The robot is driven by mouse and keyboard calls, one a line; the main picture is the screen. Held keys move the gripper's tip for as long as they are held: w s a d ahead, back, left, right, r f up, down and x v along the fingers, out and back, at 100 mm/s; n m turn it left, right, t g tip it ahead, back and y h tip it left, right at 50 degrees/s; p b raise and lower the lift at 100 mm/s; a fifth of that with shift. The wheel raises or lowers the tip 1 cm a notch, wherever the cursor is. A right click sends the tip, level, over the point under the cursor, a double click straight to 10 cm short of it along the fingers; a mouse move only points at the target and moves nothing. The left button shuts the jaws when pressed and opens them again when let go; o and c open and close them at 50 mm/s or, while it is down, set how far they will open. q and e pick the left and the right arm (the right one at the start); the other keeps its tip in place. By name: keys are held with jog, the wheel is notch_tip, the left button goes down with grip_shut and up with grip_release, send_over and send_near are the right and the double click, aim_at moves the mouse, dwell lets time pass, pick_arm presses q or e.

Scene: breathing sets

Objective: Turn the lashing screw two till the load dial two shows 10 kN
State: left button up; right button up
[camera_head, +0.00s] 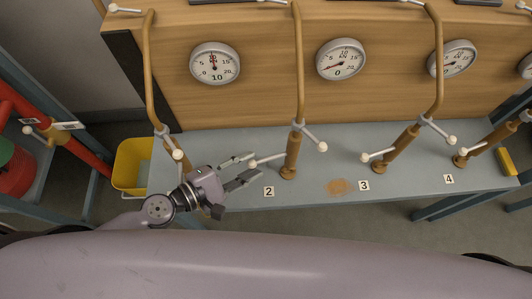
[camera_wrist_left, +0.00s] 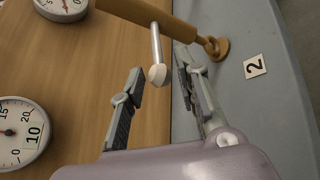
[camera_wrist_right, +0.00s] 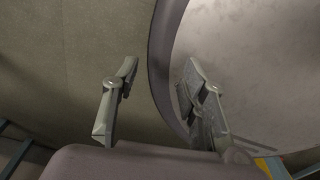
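Lashing screw two (camera_head: 293,152) is a brown upright rod by the label 2 (camera_head: 269,191), with a grey crossbar ending in white knobs. Its left knob (camera_head: 253,163) lies between the tips of my open left gripper (camera_head: 254,165), with no clear contact. The left wrist view also shows this knob (camera_wrist_left: 157,75) between the parted fingers. The left dial (camera_head: 215,63) has its needle up at 10 and a 10 below. The dial to its right (camera_head: 341,60) reads near 0. My right gripper (camera_wrist_right: 160,76) is open and empty.
More screws and dials stand to the right, by labels 3 (camera_head: 364,185) and 4 (camera_head: 449,179). Another screw rod (camera_head: 151,70) rises at the left. A yellow bin (camera_head: 128,165) stands left of the grey bench (camera_head: 320,200). Red pipes (camera_head: 70,140) are farther left.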

aim_at(261, 160)
pick_arm(q)
jog(key=p+x, duration=0.1)
jog(key=x, duration=0.4)
jog(key=shift+w+d+r+p, duration=0.1)
jog(key=shift+d+p, duration=0.2)
jog(key=shift+p, duration=0.1)
jog(key=shift+w+d+f, duration=0.25)
jog(key=shift+w+d, duration=0.05)
jog(key=shift+d, duration=0.1)
pick_arm(e)
jog(key=r, duration=0.1)
jog(key=d+r, duration=0.1)
jog(key=shift+w+r, duration=0.25)
jog(key=shift+r, duration=0.05)
pick_arm(q)
jog(key=c, duration=0.6)
grip_shut()
pick_arm(e)
jog(key=shift+a, duration=0.5)
jog(key=shift+d, duration=0.45)
